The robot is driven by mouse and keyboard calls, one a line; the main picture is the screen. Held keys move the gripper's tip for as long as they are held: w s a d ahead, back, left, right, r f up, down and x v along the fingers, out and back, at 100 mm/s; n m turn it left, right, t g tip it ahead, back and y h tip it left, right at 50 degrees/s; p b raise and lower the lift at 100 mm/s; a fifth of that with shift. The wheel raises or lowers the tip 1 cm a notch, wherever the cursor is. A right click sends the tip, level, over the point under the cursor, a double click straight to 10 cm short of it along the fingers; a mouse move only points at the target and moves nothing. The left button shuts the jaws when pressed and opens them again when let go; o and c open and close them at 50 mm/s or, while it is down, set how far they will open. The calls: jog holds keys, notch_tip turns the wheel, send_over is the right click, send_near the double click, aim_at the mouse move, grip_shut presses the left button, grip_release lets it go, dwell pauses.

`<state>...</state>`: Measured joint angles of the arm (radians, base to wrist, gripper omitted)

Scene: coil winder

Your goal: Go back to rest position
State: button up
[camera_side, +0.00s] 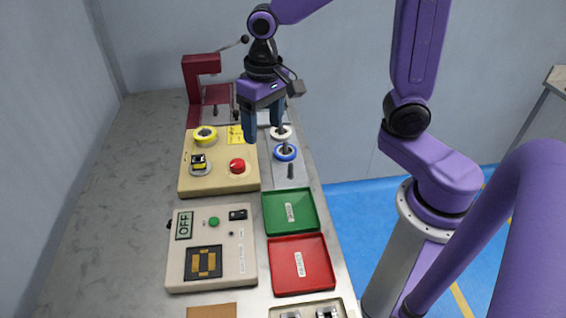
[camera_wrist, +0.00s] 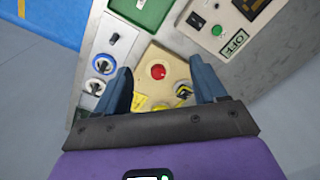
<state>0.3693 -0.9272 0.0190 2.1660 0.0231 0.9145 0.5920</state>
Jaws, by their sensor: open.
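My gripper (camera_side: 264,128) hangs above the far part of the bench, pointing down, its blue fingers apart with nothing between them. In the wrist view, the open fingers (camera_wrist: 165,85) frame the beige winder box below. That beige box (camera_side: 218,182) carries a red button (camera_side: 237,166), a yellow wire ring (camera_side: 204,134) and a small black-and-yellow part on a round base (camera_side: 199,163). The red button also shows in the wrist view (camera_wrist: 158,72). The gripper is apart from the box and covers a little of its far right side in the side view.
Wire spools, one white (camera_side: 281,132) and one blue (camera_side: 286,152), stand along the bench's right edge. A dark red press (camera_side: 201,68) is at the back. Nearer are a green tray (camera_side: 290,228), a red tray (camera_side: 283,282) and a tester reading OFF (camera_side: 233,272). The bench's left side is clear.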

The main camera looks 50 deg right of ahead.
jog(key=s+d+n, duration=0.2)
jog(key=s+n, duration=0.4)
jog(key=s, duration=0.3)
jog(key=s+d+n, duration=0.2)
jog(key=s+n, duration=0.5)
jog(key=s, duration=0.3)
jog(key=shift+s+d+f, duration=0.2)
jog(key=shift+d+f, duration=0.15)
jog(key=shift+f, duration=0.05)
dwell(0.6)
